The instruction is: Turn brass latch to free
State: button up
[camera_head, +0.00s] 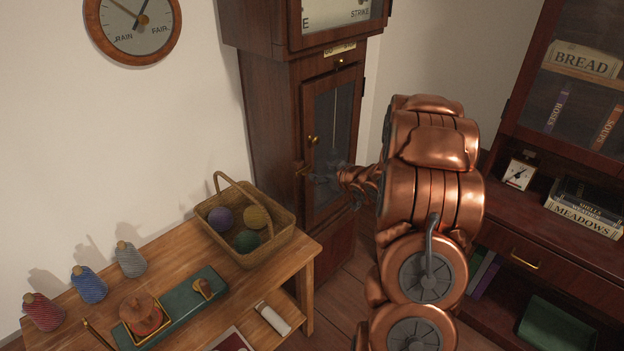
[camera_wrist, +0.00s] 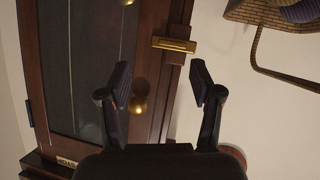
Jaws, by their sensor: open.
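The brass latch (camera_head: 303,171) is on the left edge of the tall clock's glazed door (camera_head: 334,120), below a round brass knob (camera_head: 311,139). In the wrist view the latch (camera_wrist: 174,45) shows as a bar lying crosswise over the door's edge, and the knob (camera_wrist: 138,105) is by the left finger. My gripper (camera_wrist: 161,74) is open and empty, its two dark fingers apart, with the latch beyond the gap between them. In the head view my gripper (camera_head: 328,180) is in front of the door near the latch, and its fingertips are hard to make out.
A wooden table (camera_head: 207,248) stands left of the clock with a wicker basket (camera_head: 270,248) of yarn balls, several spools and a green box (camera_head: 200,304). A dark cabinet (camera_head: 560,225) with books stands at the right. A round dial (camera_head: 135,35) hangs on the wall.

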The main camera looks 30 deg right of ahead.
aim_at(308, 172)
notch_tip(308, 172, down, 3)
jog(key=s+t+y+b, duration=0.2)
jog(key=s+t+y, duration=0.1)
jog(key=t+y, duration=0.1)
jog(key=shift+d+p+x, duration=0.15)
jog(key=shift+p+x, duration=0.15)
jog(key=shift+x, duration=1.65)
jog(key=shift+d+p+x, duration=0.15)
jog(key=shift+p+x, duration=0.15)
jog(key=shift+x, duration=1.7)
jog(key=shift+f, duration=0.1)
jog(key=shift+c, duration=0.4)
jog(key=c, duration=1.1)
jog(key=shift+o, duration=0.2)
